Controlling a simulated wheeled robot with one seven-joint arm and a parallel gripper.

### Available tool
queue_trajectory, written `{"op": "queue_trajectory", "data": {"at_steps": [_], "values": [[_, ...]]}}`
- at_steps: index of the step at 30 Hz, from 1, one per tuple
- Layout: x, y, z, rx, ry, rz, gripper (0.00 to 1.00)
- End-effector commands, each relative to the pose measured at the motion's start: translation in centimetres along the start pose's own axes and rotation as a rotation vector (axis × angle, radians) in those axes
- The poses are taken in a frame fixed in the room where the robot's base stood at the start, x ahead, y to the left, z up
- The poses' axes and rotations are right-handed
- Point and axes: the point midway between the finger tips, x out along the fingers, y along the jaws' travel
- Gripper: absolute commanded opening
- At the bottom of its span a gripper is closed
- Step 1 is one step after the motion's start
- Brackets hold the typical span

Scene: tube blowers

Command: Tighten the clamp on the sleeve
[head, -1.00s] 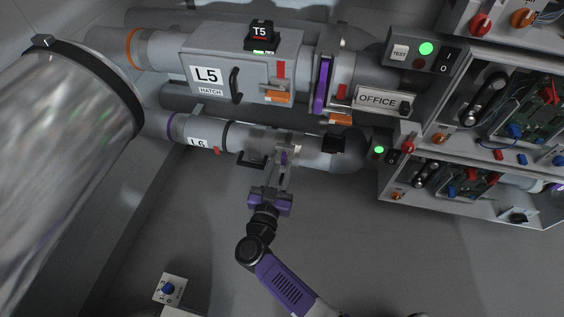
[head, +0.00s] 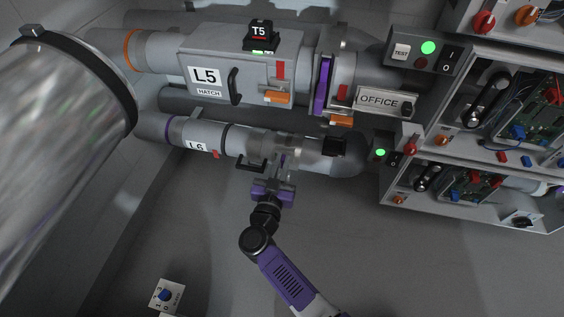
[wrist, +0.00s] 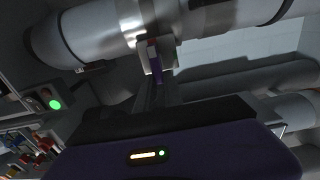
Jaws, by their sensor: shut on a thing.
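The lower tube, marked L6 (head: 197,146), runs across the middle of the head view. A shiny metal sleeve section (head: 258,143) sits on it, right of a dark ring. In the wrist view the sleeve shows as a bright band (wrist: 130,22) on the tube. A small white and purple clamp piece (wrist: 154,58) hangs at the tube's underside. My gripper (head: 281,165) reaches up from below and is shut on this piece. Its purple body is below the tube. The fingers hide most of the clamp in the head view.
A black handle (head: 250,165) is close left of my fingers. The L5 hatch box (head: 240,65) and its tube run above. Control boxes with circuit boards (head: 475,190) stand at the right. Floor below is open.

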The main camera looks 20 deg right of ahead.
Motion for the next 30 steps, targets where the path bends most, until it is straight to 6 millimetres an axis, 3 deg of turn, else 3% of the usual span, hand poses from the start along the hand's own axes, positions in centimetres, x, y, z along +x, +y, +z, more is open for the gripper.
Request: {"op": "queue_trajectory", "data": {"at_steps": [11, 30], "values": [[-0.1, 0.3, -0.1, 0.103, -0.001, -0.001, 0.0], [-0.1, 1.6, 0.7, 0.675, -0.001, 0.0, 0.0]]}}
